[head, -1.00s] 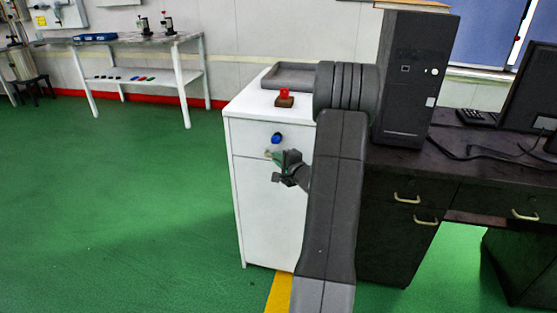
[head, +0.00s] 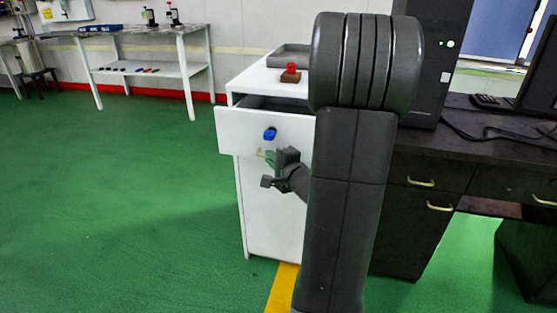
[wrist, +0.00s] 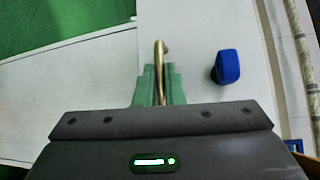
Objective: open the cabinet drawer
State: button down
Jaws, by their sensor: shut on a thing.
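The white cabinet (head: 262,205) stands left of the dark desk. Its top drawer (head: 240,130) is pulled partly out, and a dark gap shows above its front. A blue knob (head: 269,134) sits on the drawer front and also shows in the wrist view (wrist: 227,67). My gripper (head: 266,157) is at the drawer front, just below the blue knob. In the wrist view its green fingers (wrist: 158,88) are shut on the brass handle (wrist: 160,62). My arm hides the right part of the cabinet and drawer.
A red item on a brown block (head: 291,73) and a grey tray (head: 290,57) are on the cabinet top. The dark desk (head: 470,150) with a computer tower (head: 447,65) stands at the right. The green floor left of the cabinet is clear.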

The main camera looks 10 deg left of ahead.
jog(key=s+b, duration=0.4)
jog(key=s, duration=0.9)
jog(key=shift+a, duration=0.2)
jog(key=shift+s, duration=0.1)
jog(key=c, duration=1.5)
grip_release()
jog(key=shift+d, duration=0.1)
